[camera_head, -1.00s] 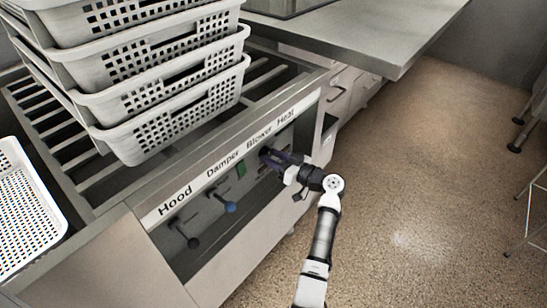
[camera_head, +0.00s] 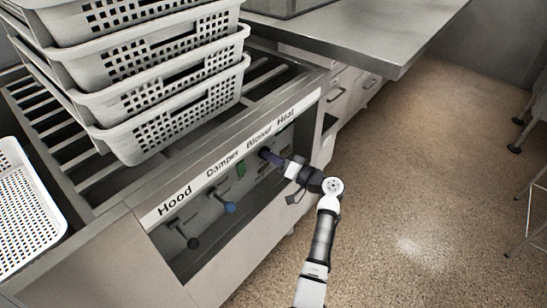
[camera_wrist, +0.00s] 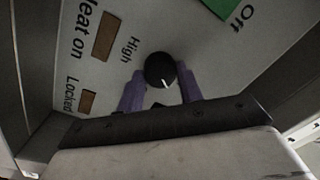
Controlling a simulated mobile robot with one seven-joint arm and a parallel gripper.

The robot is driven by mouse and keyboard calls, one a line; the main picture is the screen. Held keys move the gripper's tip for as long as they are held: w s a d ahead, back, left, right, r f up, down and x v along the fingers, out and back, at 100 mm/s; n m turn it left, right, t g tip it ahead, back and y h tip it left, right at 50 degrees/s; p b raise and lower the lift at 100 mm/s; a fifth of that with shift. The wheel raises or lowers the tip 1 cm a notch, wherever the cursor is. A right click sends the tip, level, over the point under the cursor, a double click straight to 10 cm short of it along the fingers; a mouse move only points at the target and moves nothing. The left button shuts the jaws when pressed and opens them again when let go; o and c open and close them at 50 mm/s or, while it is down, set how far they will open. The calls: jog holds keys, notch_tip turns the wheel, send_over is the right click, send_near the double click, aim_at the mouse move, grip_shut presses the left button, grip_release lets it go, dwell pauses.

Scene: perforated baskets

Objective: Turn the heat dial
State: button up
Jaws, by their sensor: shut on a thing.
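The heat dial (camera_wrist: 160,71) is a round black knob with a short white mark in the wrist view. It sits on a pale panel (camera_wrist: 212,60) lettered "Heat on", "High", "Locked" and "Off". My gripper (camera_wrist: 160,92) has its two purple fingers on either side of the dial and is shut on it. The mark points down and slightly right in that picture. In the head view my gripper (camera_head: 270,156) reaches the recessed control panel below the "Blower" and "Heat" labels. It hides the dial there.
A black knob (camera_head: 193,242), a blue knob (camera_head: 230,207) and a green switch (camera_head: 241,169) lie left of my gripper. Stacked white baskets (camera_head: 170,110) stand on the slatted rack (camera_head: 85,165) above.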

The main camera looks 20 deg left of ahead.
jog(key=m+t+p, duration=0.1)
jog(key=m+p, duration=0.4)
jog(key=m, duration=0.6)
jog(key=shift+m, duration=0.3)
dwell(0.3)
jog(key=o, duration=1)
jog(key=shift+a, duration=0.1)
jog(key=shift+s, duration=0.1)
jog(key=r+b+v, duration=0.1)
jog(key=v, duration=1.3)
jog(key=shift+f, duration=0.45)
